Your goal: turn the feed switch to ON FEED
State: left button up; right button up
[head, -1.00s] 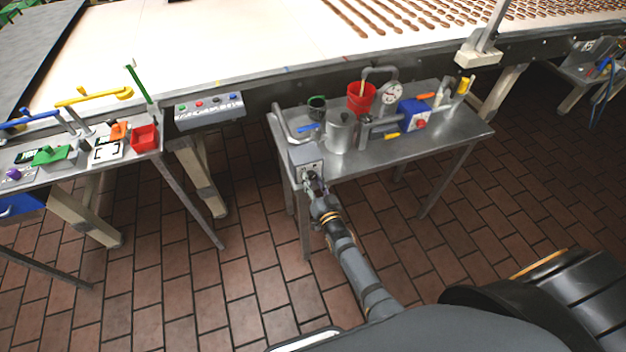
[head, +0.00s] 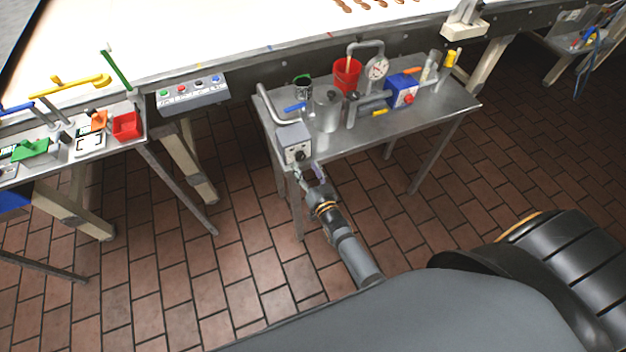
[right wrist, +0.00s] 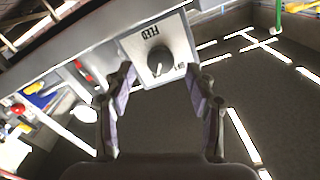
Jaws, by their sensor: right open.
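The feed switch is a round dark knob (right wrist: 158,61) on the white front plate of a grey box (head: 292,136) at the table's near left corner. In the right wrist view the plate (right wrist: 180,42) reads FEED upside down, with smaller lettering partly visible beside the knob. The knob's exact setting is hard to tell. My right gripper (head: 308,174) is open and empty, just in front of and below the box. In the right wrist view its fingers (right wrist: 160,82) stand apart on either side below the knob, with a gap to it. My left gripper is out of view.
The metal table (head: 425,118) also carries a grey canister (head: 328,112), a red bucket (head: 346,76), a gauge (head: 377,69) and a blue box (head: 401,91). A button panel (head: 192,94) hangs to the left. The floor before the table is clear.

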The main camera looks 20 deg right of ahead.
jog(key=s, duration=0.8)
jog(key=shift+s+d, duration=0.15)
jog(key=shift+s, duration=0.15)
jog(key=s+d+f+n+g, duration=0.15)
jog(key=s+f+g, duration=0.35)
jog(key=f, duration=0.7)
jog(key=s+d+f+n+g, duration=0.1)
jog(key=s+d+f+g, duration=0.15)
jog(key=s+f, duration=0.6)
jog(key=s+d+f+g, duration=0.2)
jog(key=s+f+g, duration=0.1)
jog(key=s+f, duration=0.2)
jog(key=s+d+f+n+g+h, duration=0.1)
jog(key=s+d+f+g, duration=0.1)
jog(key=s+f, duration=0.3)
jog(key=s+d+f+n+g, duration=0.1)
jog(key=s+f+g, duration=0.3)
jog(key=s, duration=0.7)
notch_tip(320, 180, down, 2)
jog(key=shift+s+d+f, duration=0.1)
jog(key=shift+s+d, duration=0.3)
jog(key=shift+d, duration=0.4)
